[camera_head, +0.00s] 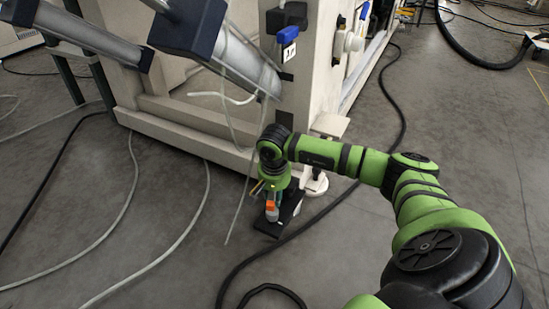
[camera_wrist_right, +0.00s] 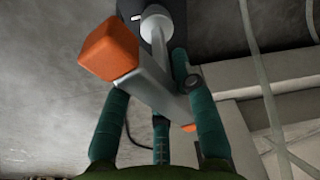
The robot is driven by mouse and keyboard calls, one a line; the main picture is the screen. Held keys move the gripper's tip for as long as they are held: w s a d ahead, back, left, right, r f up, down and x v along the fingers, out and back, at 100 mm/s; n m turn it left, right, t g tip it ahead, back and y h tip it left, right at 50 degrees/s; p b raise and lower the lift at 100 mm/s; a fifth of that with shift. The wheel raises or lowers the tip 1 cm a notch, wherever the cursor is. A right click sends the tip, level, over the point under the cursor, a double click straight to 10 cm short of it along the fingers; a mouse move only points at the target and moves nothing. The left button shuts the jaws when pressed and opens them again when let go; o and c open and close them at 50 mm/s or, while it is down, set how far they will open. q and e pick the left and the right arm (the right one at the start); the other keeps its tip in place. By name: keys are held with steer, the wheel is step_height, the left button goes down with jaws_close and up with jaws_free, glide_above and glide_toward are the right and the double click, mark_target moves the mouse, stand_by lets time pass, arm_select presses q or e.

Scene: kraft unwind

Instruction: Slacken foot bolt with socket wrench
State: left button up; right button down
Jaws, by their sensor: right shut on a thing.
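In the right wrist view my right gripper (camera_wrist_right: 150,78) has its teal fingers closed around a grey tool with orange ends, which I take to be the socket wrench (camera_wrist_right: 146,88). One orange end (camera_wrist_right: 108,53) points up and left. A pale shaft with a round head (camera_wrist_right: 153,24) sits beyond it over a dark plate; I cannot tell whether it belongs to the wrench or is separate. In the head view my right gripper (camera_head: 272,198) is low by the machine's corner, with orange of the wrench (camera_head: 271,208) showing. I cannot make out the foot bolt. My left gripper is not in view.
The cream machine frame (camera_head: 185,128) stands behind the gripper. A pale round foot (camera_head: 315,184) is just right of it. A dark flat plate (camera_head: 285,217) lies beneath. Black hoses (camera_head: 392,150) and pale cables (camera_head: 195,215) cross the grey floor.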

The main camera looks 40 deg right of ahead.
steer(key=shift+f, duration=0.4)
stand_by(1.0)
